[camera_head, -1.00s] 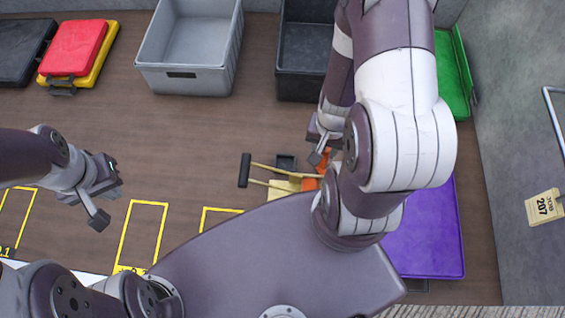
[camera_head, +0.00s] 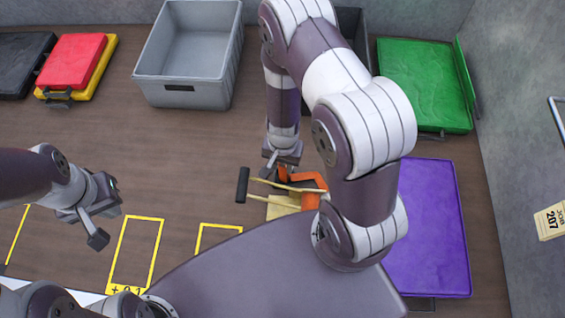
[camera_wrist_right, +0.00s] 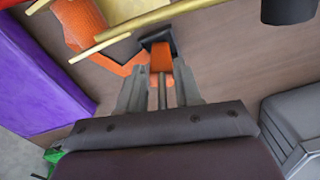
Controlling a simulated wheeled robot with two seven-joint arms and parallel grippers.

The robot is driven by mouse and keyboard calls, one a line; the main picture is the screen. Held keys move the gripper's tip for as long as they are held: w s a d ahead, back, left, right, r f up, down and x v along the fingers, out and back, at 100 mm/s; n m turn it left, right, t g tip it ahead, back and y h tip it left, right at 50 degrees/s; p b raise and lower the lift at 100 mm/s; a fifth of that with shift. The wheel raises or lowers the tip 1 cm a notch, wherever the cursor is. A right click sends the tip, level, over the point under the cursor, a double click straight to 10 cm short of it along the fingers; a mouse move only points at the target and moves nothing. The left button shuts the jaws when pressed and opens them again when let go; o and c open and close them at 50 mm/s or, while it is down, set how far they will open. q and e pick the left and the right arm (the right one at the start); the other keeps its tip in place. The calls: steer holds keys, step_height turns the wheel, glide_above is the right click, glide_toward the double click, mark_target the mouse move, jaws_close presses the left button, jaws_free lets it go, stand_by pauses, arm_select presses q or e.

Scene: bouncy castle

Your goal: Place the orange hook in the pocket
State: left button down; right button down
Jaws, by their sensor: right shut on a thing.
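The orange hook (camera_head: 308,178) also shows beside the gripper in the head view, partly covered. A small black square pocket (camera_wrist_right: 152,39) lies directly beyond the fingertips, with the hook's orange end over or in it; I cannot tell which. The pocket is hidden in the head view. My left gripper (camera_head: 103,215) hangs over the floor at left; its jaw opening is unclear.
A cream frame (camera_head: 284,203) with a dark handle (camera_head: 242,185) lies in front. A grey bin (camera_head: 187,90) stands at the back. A purple panel (camera_head: 430,230) and a green tray (camera_head: 425,80) lie at right. Red and yellow cases (camera_head: 75,62) sit back left.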

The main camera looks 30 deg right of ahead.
steer(key=shift+f, duration=0.1)
steer(key=c, duration=0.8)
jaws_free()
steer(key=shift+o, duration=0.2)
